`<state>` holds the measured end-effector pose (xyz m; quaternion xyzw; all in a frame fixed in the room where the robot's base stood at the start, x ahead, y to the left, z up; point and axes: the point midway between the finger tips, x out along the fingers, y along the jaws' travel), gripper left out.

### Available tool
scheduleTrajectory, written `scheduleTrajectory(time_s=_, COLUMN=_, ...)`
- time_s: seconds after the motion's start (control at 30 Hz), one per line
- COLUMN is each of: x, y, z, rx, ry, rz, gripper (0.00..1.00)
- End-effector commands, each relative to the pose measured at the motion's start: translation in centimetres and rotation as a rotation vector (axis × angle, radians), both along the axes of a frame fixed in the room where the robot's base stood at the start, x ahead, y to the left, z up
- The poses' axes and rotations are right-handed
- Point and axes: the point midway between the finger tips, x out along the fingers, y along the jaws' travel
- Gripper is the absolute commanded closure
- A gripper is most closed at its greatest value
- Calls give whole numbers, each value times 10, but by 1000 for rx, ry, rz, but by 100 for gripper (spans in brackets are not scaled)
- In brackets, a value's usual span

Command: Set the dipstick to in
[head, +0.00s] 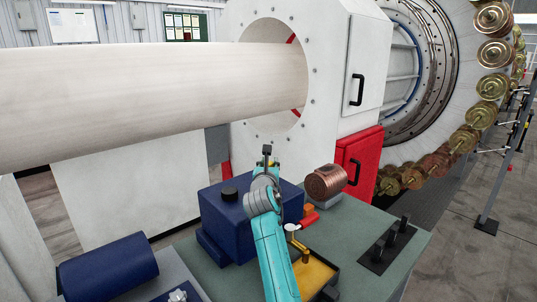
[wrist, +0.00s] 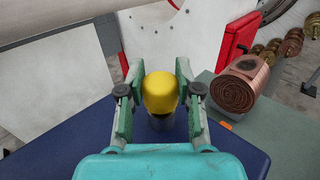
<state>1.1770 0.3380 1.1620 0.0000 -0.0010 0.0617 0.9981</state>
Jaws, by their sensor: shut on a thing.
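The dipstick's yellow knob (wrist: 160,90) is in the middle of the wrist view, between the two green fingers of my gripper (wrist: 160,78). My gripper is shut on it. A short grey piece (wrist: 160,122) shows just below the knob, over the blue housing (wrist: 60,140). The rod is hidden, so I cannot tell how deep it sits. In the head view my gripper (head: 267,158) is above the blue housing (head: 222,212), and my arm and gripper hide the knob.
A black cap (head: 229,194) stands on the housing. A copper coil (head: 325,181) lies to its right, near a red block (head: 309,219), a yellow tray (head: 316,274) and a black rack (head: 388,246) on the green bench (head: 412,246). A large pale tube (head: 150,95) runs behind.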

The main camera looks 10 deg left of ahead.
Motion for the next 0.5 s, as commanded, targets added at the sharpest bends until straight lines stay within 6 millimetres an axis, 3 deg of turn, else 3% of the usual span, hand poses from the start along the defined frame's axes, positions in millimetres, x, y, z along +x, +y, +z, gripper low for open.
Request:
scheduleTrajectory(time_s=0.27, x=0, y=0, z=-7, rx=-1, ry=6, rz=-1, gripper=100)
scheduleTrajectory(time_s=0.3, x=0, y=0, z=-7, rx=-1, ry=7, rz=-1, gripper=59)
scheduleTrajectory(time_s=0.4, x=0, y=0, z=-6, rx=-1, ry=6, rz=-1, gripper=39)
scheduleTrajectory(time_s=0.5, x=0, y=0, z=-5, rx=-1, ry=5, rz=-1, gripper=39)
